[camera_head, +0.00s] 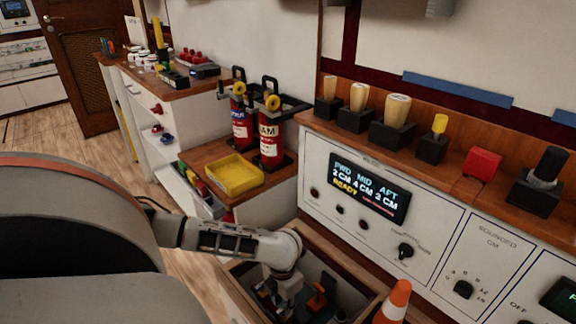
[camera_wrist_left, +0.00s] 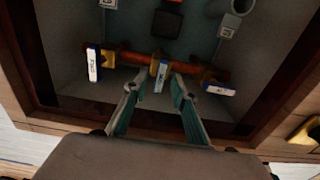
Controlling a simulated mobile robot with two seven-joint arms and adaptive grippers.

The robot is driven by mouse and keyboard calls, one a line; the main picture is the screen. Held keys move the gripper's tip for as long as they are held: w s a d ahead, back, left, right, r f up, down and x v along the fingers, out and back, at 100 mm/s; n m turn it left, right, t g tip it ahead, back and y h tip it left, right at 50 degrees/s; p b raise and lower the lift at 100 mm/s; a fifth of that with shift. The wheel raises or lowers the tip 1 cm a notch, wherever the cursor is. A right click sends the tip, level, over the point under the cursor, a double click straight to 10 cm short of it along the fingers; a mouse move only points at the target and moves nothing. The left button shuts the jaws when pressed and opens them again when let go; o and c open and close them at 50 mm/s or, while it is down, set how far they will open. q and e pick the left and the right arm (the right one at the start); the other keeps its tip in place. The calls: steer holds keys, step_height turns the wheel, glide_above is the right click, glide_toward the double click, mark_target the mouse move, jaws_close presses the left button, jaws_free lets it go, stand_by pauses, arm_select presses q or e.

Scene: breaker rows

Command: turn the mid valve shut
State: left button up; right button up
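The mid valve (camera_wrist_left: 158,70) is the middle of three yellow valve handles on an orange-brown pipe (camera_wrist_left: 130,57) in the left wrist view, with a white-and-blue tag. My left gripper (camera_wrist_left: 155,86) has its two teal fingers apart, one on each side of the tag. I cannot tell whether they touch the valve. In the head view my left gripper (camera_head: 276,292) reaches down into the open recess, where the valve is hard to make out. The outer valves carry a left tag (camera_wrist_left: 94,65) and a right tag (camera_wrist_left: 219,88). My right gripper is not in view.
Wooden rims (camera_wrist_left: 40,117) surround the recess. An orange cone (camera_head: 396,301) stands by its right edge. The control panel behind has a display (camera_head: 368,187) reading FWD 2 CM, MID 4 CM, AFT 2 CM, READY. A yellow tray (camera_head: 234,176) and two extinguishers (camera_head: 270,140) stand beyond.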

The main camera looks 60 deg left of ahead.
arm_select(q)
steer(key=shift+f, duration=0.4)
jaws_close()
